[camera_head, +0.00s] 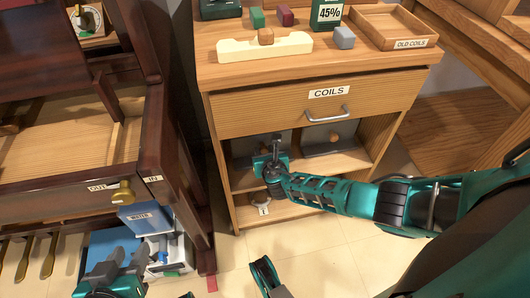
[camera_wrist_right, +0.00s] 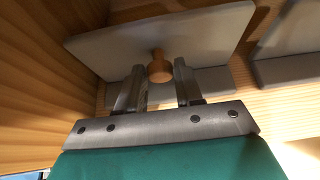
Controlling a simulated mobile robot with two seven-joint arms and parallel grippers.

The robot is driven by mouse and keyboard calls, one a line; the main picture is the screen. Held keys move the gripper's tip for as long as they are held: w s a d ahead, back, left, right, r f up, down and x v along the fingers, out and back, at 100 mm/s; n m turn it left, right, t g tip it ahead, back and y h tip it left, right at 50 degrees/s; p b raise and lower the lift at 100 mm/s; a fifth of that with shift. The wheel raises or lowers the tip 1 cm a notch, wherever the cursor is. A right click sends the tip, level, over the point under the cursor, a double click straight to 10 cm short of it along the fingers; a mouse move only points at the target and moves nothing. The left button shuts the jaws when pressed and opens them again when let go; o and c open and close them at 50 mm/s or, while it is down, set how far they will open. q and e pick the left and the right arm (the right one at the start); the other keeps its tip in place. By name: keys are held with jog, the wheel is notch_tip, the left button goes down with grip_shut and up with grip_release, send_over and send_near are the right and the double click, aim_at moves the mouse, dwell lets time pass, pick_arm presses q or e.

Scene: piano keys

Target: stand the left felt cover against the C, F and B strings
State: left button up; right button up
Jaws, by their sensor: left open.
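Two grey felt covers with round wooden knobs lean on the upper open shelf under the COILS drawer. The left felt cover (camera_head: 243,152) is partly hidden by my right gripper (camera_head: 276,143); it fills the top of the right wrist view (camera_wrist_right: 200,32). In that view, my right gripper's fingers (camera_wrist_right: 158,75) are apart, with the knob (camera_wrist_right: 160,68) between and just beyond their tips and gaps on both sides. The right felt cover (camera_head: 322,142) stands beside it. My left gripper (camera_head: 113,255) is open at the lower left, near the piano. The C, F and B strings are not recognisable.
The COILS drawer (camera_head: 310,105) is shut above the shelf. The cabinet top holds a pale wooden stand (camera_head: 262,47) and an OLD COILS tray (camera_head: 395,28). The dark piano case (camera_head: 165,130) is at left, with a blue WATER box (camera_head: 146,217) below it.

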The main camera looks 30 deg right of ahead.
grip_shut()
jog(key=shift+r, duration=0.15)
jog(key=shift+r+p, duration=0.2)
jog(key=shift+p, duration=0.15)
jog(key=shift+r+p, duration=0.55)
jog(key=shift+r, duration=0.05)
jog(key=shift+r+p, duration=0.6)
jog(key=shift+p, duration=0.05)
